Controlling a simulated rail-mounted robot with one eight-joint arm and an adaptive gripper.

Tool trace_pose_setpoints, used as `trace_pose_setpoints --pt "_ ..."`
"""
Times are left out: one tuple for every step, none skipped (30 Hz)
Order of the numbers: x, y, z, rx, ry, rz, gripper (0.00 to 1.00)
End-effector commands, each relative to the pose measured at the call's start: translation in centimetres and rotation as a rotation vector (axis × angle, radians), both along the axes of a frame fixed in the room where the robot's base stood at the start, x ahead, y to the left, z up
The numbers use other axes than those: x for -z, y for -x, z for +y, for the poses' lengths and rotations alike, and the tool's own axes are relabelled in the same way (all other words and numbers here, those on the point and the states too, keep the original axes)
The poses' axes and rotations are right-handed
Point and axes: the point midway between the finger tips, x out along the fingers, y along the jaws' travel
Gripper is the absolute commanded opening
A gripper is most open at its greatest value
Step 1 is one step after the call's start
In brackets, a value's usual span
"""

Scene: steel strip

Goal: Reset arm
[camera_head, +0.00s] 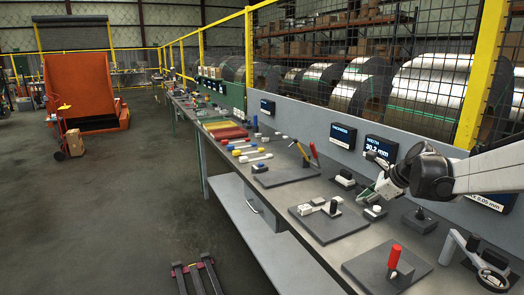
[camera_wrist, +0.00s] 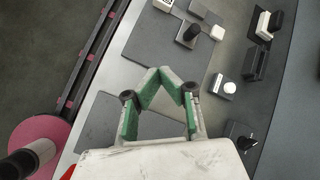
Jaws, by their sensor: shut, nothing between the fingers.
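My gripper (camera_head: 371,193) hangs at the end of my arm, which reaches in from the right over the steel bench in the head view. Whether the tips are level with any part on the bench cannot be told.
A dark plate with a red-handled lever (camera_head: 394,256) stands on the near bench. Another plate (camera_head: 327,225) holds small blocks. Display boxes (camera_head: 381,149) line the back panel.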

Motion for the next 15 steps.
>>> trace_pose_setpoints --pt "-0.8 1.4 1.2 -0.053 0.050 -0.017 0.00" --pt "-1.2 2.2 1.8 -0.086 0.084 -0.029 0.00" --pt "-1.7 3.2 2.4 -0.129 0.127 -0.045 0.00" --pt "-2.1 3.9 2.9 -0.162 0.160 -0.056 0.00" --pt "-2.4 4.7 3.5 -0.196 0.191 -0.067 0.00" --pt "-2.8 5.8 4.1 -0.241 0.234 -0.081 0.00" --pt "-3.1 6.6 4.6 -0.274 0.266 -0.092 0.00" --pt "-3.3 7.4 5.0 -0.308 0.299 -0.102 0.00" --pt "-3.7 8.5 5.7 -0.353 0.341 -0.116 0.00" --pt "-3.9 9.3 6.1 -0.387 0.373 -0.127 0.00" --pt "-4.1 10.2 6.5 -0.422 0.404 -0.136 0.00" --pt "-4.3 11.3 7.0 -0.469 0.447 -0.150 0.00" --pt "-4.5 12.2 7.4 -0.505 0.479 -0.160 0.00" --pt "-4.6 13.0 7.8 -0.539 0.510 -0.170 0.00" --pt "-4.8 14.1 8.2 -0.586 0.552 -0.183 0.00"
